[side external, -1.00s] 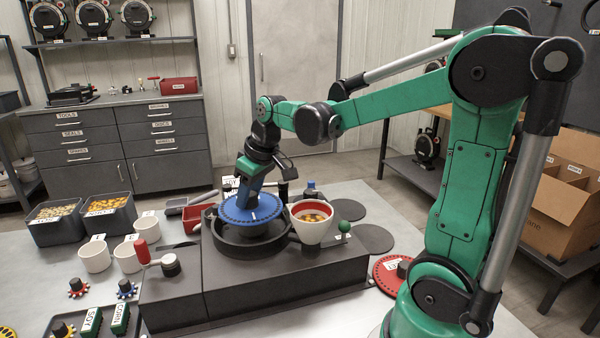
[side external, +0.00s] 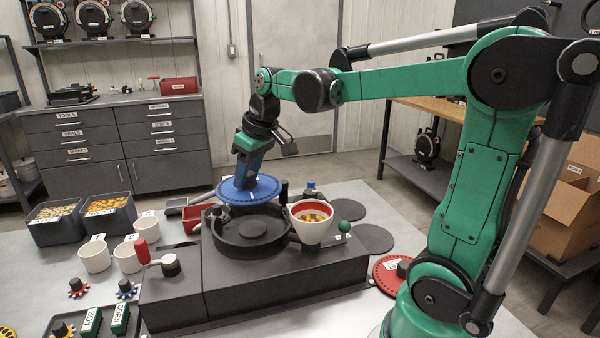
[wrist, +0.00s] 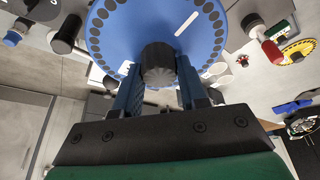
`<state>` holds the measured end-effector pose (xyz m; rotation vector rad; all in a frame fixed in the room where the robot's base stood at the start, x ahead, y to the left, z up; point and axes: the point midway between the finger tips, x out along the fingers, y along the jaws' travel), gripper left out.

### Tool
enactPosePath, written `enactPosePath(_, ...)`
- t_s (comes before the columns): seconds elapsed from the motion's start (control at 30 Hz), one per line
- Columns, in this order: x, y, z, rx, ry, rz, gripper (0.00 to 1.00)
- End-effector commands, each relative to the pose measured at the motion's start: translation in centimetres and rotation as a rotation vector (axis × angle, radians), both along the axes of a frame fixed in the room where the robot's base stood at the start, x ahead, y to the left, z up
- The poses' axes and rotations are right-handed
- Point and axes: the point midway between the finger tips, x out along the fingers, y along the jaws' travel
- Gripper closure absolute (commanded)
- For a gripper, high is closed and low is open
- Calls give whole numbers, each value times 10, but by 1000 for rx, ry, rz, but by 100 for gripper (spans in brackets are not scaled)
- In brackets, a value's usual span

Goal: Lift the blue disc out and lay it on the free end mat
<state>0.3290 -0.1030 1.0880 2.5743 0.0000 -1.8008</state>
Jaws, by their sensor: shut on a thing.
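The blue disc (side external: 265,188) has a ring of small holes and hangs level above the back of the round black housing (side external: 226,243) of the meter. My gripper (side external: 243,182) is shut on its dark centre knob. The wrist view shows the knob (wrist: 158,65) between my two blue fingers, with the disc (wrist: 120,30) beyond it. The housing's bowl is open, with a small hub in its middle. Two bare dark round mats, a back one (side external: 346,193) and a nearer one (side external: 374,239), lie right of the meter. A red disc (side external: 386,273) lies in front of them.
A white funnel cup (side external: 312,228) with a red inside and yellow seeds stands right of the bowl, between disc and mats. A green ball knob (side external: 344,227) is beside it. A red-handled crank (side external: 146,256), white cups (side external: 95,256) and seed bins (side external: 56,222) are on the left.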

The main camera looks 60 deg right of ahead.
Motion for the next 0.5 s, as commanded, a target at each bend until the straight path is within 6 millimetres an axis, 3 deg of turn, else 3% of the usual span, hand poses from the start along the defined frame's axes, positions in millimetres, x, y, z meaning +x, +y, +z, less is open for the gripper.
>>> enactPosePath(0.23, 0, 0, 31, 0, 0, 0, 100)
enactPosePath(0.5, -1, -62, 34, 1, 5, -230, 100)
